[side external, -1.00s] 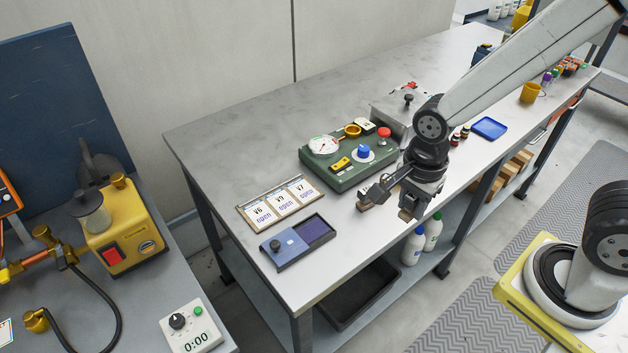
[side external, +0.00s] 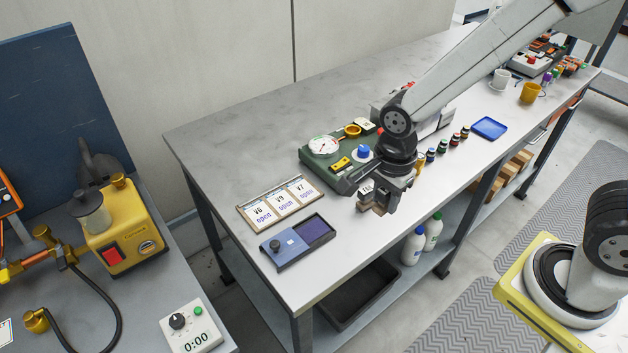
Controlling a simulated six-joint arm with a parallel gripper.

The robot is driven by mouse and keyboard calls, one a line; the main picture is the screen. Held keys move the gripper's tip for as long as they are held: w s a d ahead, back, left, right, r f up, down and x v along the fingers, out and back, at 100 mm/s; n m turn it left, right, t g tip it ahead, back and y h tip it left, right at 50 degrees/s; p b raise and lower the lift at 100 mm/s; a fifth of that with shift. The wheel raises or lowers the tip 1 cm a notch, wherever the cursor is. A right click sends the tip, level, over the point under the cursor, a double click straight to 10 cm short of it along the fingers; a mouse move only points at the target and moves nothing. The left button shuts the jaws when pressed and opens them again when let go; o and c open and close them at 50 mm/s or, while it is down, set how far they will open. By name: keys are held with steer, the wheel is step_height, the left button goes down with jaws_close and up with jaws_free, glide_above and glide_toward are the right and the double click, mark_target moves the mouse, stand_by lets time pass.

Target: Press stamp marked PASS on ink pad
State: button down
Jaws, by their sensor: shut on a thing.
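The ink pad (side external: 315,230) is a dark purple pad in an open blue case, near the front left of the grey bench. My gripper (side external: 376,203) is to the right of the pad, over the bench's front part. It is shut on a small tan block that looks like the stamp (side external: 377,209). The stamp is apart from the ink pad. The gripper hides most of the stamp, and I cannot read any PASS mark on it.
A card holder (side external: 281,202) with three cards stands behind the ink pad. A green device (side external: 325,165) with a gauge and buttons is behind my gripper. Small bottles and a blue tray (side external: 489,128) are to the right. The bench (side external: 335,275) is clear in front of the pad.

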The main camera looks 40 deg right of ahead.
glide_toward(313, 230)
steer(key=shift+s+d+f+m, duration=0.2)
steer(key=shift+s+d+m, duration=0.15)
steer(key=shift+s, duration=0.15)
steer(key=shift+w+a+f, duration=0.35)
steer(key=shift+w+a, duration=0.1)
steer(key=shift+f, duration=0.15)
steer(key=shift+f, duration=2.4)
steer(key=shift+f, duration=0.45)
steer(key=shift+r, duration=0.1)
steer(key=shift+r, duration=3.4)
